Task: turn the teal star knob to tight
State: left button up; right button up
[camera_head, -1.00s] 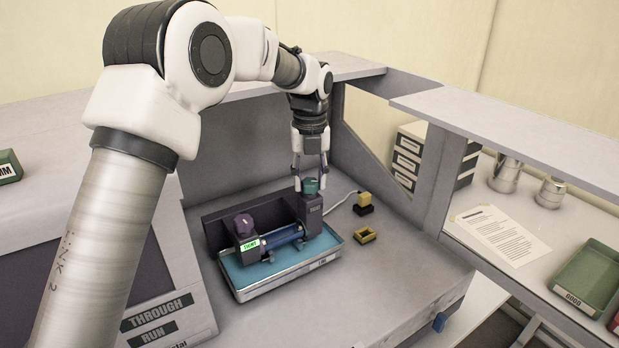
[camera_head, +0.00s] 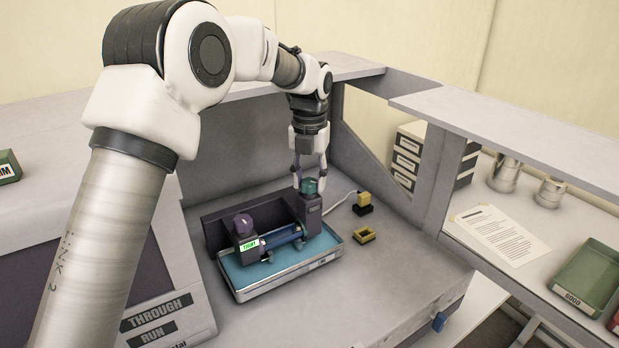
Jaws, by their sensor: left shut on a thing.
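The teal star knob (camera_head: 309,186) sits on top of the dark block at the right end of the device (camera_head: 311,213) in the tray. My left gripper (camera_head: 309,184) points down over it with its fingers shut around the knob, which partly hides it. A purple knob (camera_head: 243,224) stands on the device's left block, above a small green-lettered label (camera_head: 249,246). The reading of any mark on the teal knob is too small to tell. My right gripper is not in view.
The device stands in a metal tray (camera_head: 285,287) with a blue floor. Bench walls (camera_head: 240,145) rise behind.

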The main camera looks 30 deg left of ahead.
aim_at(310, 181)
pick_arm(q)
jog(key=shift+s+f, duration=0.1)
jog(key=shift+f, duration=0.1)
jog(key=o, duration=1.1)
jog(key=shift+o, duration=0.2)
jog(key=shift+r, duration=0.1)
jog(key=shift+r, duration=0.1)
notch_tip(310, 181, up, 12)
